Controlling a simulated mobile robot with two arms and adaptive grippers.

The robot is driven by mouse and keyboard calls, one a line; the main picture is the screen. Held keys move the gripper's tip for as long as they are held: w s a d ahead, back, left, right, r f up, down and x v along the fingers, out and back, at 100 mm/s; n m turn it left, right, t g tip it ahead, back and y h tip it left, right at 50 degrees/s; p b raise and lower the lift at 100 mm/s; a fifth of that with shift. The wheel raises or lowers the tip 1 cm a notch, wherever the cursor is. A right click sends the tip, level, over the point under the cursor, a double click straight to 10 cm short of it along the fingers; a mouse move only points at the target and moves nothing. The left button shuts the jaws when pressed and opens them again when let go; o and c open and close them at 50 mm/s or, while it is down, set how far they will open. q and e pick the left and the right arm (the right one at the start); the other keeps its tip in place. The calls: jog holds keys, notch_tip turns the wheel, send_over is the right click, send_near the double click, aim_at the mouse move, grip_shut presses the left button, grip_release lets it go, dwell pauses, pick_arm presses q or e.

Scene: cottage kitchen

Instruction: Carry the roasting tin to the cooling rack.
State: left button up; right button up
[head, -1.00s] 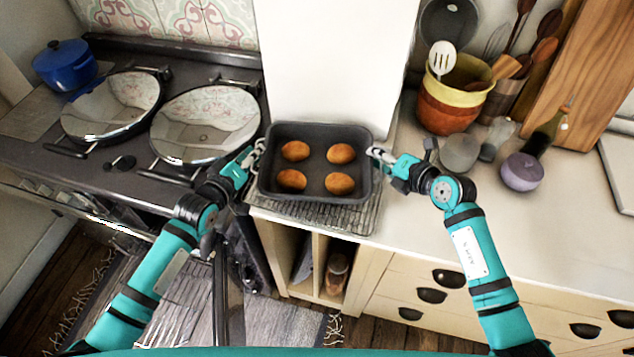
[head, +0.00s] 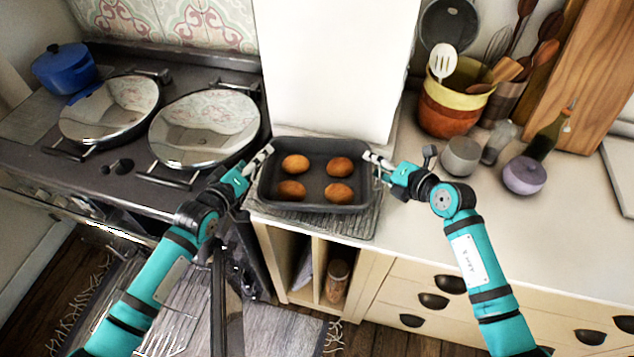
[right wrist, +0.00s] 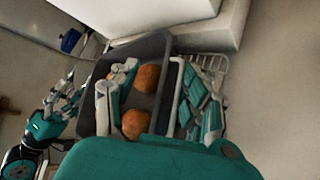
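The dark roasting tin (head: 317,207) holds several browned buns and sits level on the wire cooling rack (head: 345,226), whose front edge shows below it. The rack also shows beside the tin in the right wrist view (right wrist: 214,66). My right gripper (head: 371,158) is at the tin's right end. In the right wrist view its fingers are spread wide, one over the tin's inside and one outside its wall. My left gripper (head: 260,161) is at the tin's left end, its fingers looking parted around the rim.
The range with two round shiny lids (head: 205,128) is at left, with a blue pot (head: 64,68) behind. A white block stands right behind the tin. Utensil crocks (head: 450,110), a grey cup (head: 460,157) and a purple jar (head: 524,176) stand at right. The front right counter is clear.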

jog(key=shift+r, duration=0.1)
pick_arm(q)
jog(key=v, duration=1.2)
pick_arm(e)
jog(key=shift+o, duration=0.4)
jog(key=o, duration=0.8)
jog(key=v, duration=1.2)
